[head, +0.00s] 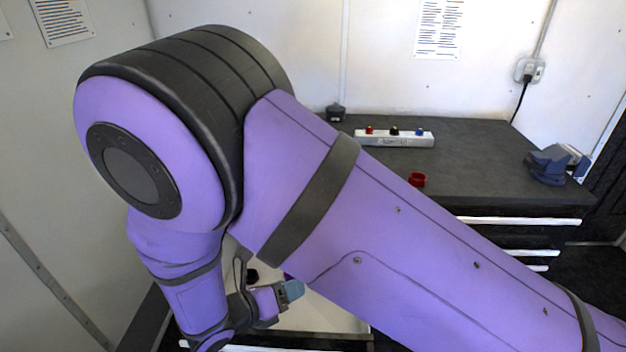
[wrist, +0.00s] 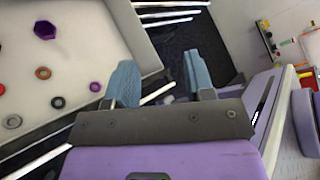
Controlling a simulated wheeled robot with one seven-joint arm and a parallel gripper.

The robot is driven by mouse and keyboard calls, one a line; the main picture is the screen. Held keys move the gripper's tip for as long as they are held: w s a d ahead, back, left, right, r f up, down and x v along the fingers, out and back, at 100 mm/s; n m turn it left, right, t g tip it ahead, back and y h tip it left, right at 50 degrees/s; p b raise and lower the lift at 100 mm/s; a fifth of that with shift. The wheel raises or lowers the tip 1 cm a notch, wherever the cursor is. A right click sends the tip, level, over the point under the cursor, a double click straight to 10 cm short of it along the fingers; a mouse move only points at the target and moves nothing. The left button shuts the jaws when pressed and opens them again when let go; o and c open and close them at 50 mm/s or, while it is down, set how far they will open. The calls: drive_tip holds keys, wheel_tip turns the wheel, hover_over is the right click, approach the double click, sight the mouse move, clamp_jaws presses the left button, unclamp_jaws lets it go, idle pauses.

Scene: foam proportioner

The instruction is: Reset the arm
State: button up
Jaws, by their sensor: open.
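My gripper (wrist: 160,85) is open in the wrist view, with its two blue-grey fingers apart and nothing between them. Behind the fingers are a dark gap and drawer edges. In the head view my arm is folded across the picture, and a blue fingertip of my gripper (head: 291,291) shows low in the middle, beside a pale surface. My forearm and upper arm hide much of the middle of the head view.
A dark workbench (head: 470,150) holds a white strip with coloured knobs (head: 395,138), a red ring (head: 416,180) and a blue vise (head: 558,163). In the wrist view a pale tray (wrist: 105,45) at left holds several rings and a purple hexagonal piece (wrist: 45,30).

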drive_tip(key=w+d+r+m+g+y, duration=0.2)
drive_tip(key=d+r+m+g, duration=0.2)
drive_tip(key=d+r+m, duration=0.65)
drive_tip(key=w+d+r+m+g+y, duration=0.2)
drive_tip(key=d+r+m+g, duration=0.3)
drive_tip(key=d+r+m, duration=0.55)
drive_tip(key=s+d+r+m+t+y, duration=0.4)
drive_tip(key=s+d+r+m+y, duration=0.2)
drive_tip(key=s+d+r+m, duration=0.8)
wheel_tip(320, 180, up, 3)
drive_tip(key=shift+s+d+f+t+y, duration=0.15)
drive_tip(key=shift+s+d+t+y, duration=0.2)
drive_tip(key=shift+s+d, duration=0.2)
drive_tip(key=shift+c, duration=0.6)
